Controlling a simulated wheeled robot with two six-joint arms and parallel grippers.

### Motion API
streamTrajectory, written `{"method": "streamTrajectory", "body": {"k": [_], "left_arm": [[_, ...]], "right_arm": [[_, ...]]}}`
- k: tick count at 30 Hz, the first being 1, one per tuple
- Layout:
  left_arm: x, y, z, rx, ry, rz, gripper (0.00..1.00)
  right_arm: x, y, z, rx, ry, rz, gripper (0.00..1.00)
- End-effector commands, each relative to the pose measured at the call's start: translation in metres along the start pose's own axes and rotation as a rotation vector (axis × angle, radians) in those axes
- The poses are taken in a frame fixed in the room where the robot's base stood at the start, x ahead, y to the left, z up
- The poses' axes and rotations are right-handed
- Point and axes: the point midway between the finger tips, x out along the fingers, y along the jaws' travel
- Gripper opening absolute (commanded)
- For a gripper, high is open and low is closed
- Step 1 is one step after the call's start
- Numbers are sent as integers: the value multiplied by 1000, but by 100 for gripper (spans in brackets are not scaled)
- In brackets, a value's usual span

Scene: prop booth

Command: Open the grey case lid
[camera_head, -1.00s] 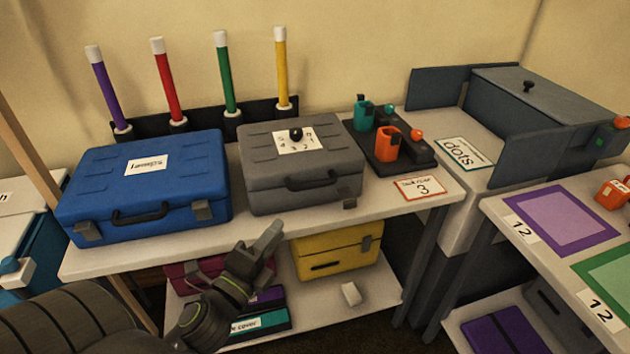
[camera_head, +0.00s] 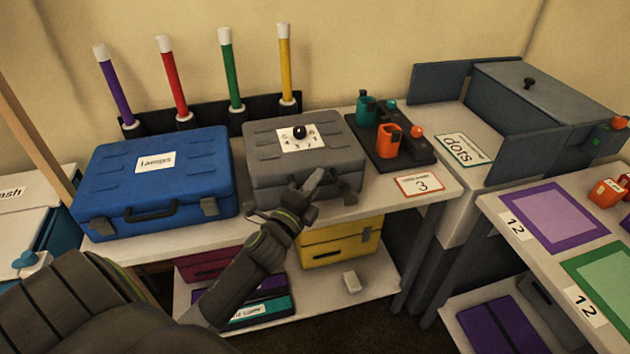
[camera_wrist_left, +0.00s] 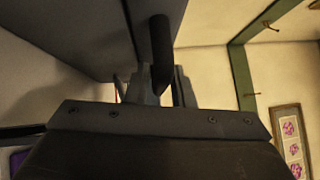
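The grey case (camera_head: 262,155) stands shut on the table, with a white label and black knob (camera_head: 299,133) on its lid. My left gripper (camera_head: 312,184) is at the case's front and covers most of the dark handle. In the left wrist view, the dark handle (camera_wrist_left: 160,45) runs in front of my left gripper's fingers (camera_wrist_left: 161,90), which show apart on either side of it. Whether they touch the handle is hidden. My right gripper is out of view.
A blue case (camera_head: 110,185) stands close left of the grey case. A dark tray with a teal and an orange holder (camera_head: 388,142) is close on the right. Coloured tubes (camera_head: 232,70) stand behind. A yellow case (camera_head: 330,250) sits on the lower shelf.

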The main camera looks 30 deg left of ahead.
Motion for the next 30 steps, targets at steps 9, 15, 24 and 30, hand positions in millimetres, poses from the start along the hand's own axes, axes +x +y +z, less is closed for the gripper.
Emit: {"method": "streamTrajectory", "body": {"k": [9,15,24,30], "left_arm": [[1,0,0,0,0,0,16],[1,0,0,0,0,0,0],[1,-1,0,-2,0,3,0],[3,-12,2,-19,0,20,0]], "right_arm": [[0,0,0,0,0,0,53],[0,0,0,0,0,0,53],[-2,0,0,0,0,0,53],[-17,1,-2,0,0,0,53]]}}
